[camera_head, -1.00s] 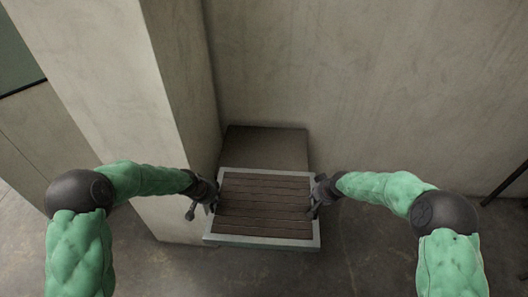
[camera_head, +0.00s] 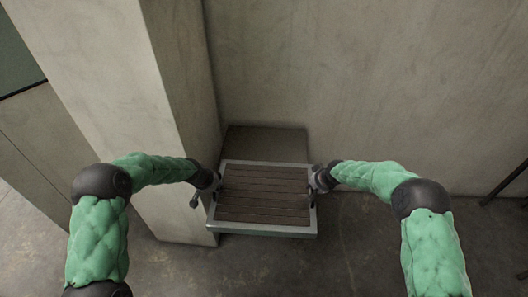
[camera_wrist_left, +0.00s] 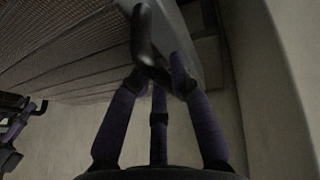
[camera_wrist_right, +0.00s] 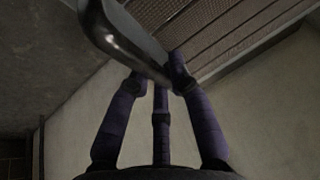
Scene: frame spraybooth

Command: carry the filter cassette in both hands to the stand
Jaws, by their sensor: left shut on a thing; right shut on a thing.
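The filter cassette (camera_head: 265,196) has a pale metal frame and brown slats. It is held out in front of me in the head view, roughly level, with its near edge slightly lower right. My left gripper (camera_head: 213,184) is shut on a dark handle at its left side, and the handle also shows in the left wrist view (camera_wrist_left: 143,35). My right gripper (camera_head: 318,183) is shut on the handle at its right side, seen in the right wrist view (camera_wrist_right: 125,40). The stand (camera_head: 266,143) looks like a dark flat-topped block, partly hidden behind and below the cassette.
A pale concrete pillar (camera_head: 150,110) rises close to the left of the cassette and my left gripper. A concrete wall (camera_head: 370,90) stands behind the stand. A dark bar (camera_head: 505,183) is at the far right.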

